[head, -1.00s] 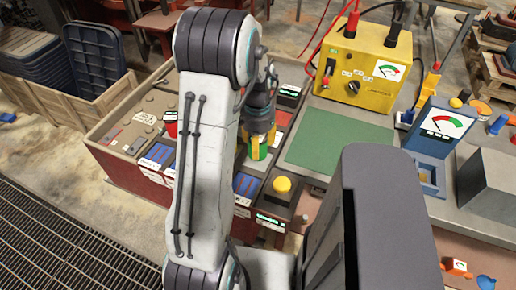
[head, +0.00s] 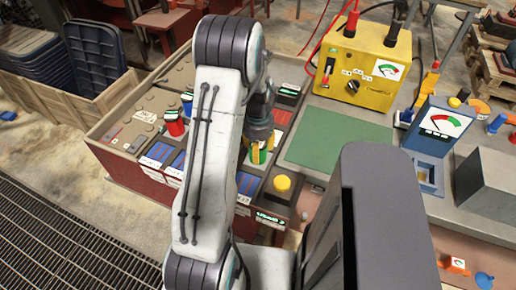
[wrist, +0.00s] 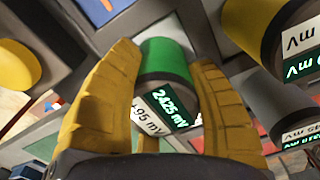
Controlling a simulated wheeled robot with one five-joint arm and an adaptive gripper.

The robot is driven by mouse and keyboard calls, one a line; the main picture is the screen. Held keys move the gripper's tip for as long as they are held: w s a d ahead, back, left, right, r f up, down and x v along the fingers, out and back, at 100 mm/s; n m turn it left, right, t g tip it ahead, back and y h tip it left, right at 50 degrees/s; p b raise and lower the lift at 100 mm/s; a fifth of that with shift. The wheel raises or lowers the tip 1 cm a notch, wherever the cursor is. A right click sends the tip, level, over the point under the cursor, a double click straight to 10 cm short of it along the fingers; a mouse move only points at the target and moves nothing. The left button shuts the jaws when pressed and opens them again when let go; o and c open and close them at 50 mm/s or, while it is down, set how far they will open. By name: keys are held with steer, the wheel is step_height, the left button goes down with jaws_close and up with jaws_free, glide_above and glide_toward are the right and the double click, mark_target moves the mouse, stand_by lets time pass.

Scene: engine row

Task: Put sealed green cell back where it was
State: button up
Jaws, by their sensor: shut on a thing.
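My gripper (head: 262,146) is shut on the green cell (head: 255,156), over the near right part of the maroon box (head: 122,178). In the wrist view, my yellow fingers (wrist: 168,105) close on both sides of the green cell (wrist: 166,62). Its label shows a green readout (wrist: 168,110). I cannot tell whether its lower end is in a slot or just above one. My arm hides part of the box in the head view.
A red cell (head: 174,124) and a blue one (head: 187,102) stand at the box's far left. A yellow meter (head: 362,65) and a green mat (head: 338,138) are on the bench to the right.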

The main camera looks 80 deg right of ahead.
steer(key=shift+f, duration=0.15)
steer(key=o, duration=1.2)
steer(key=shift+r, duration=0.2)
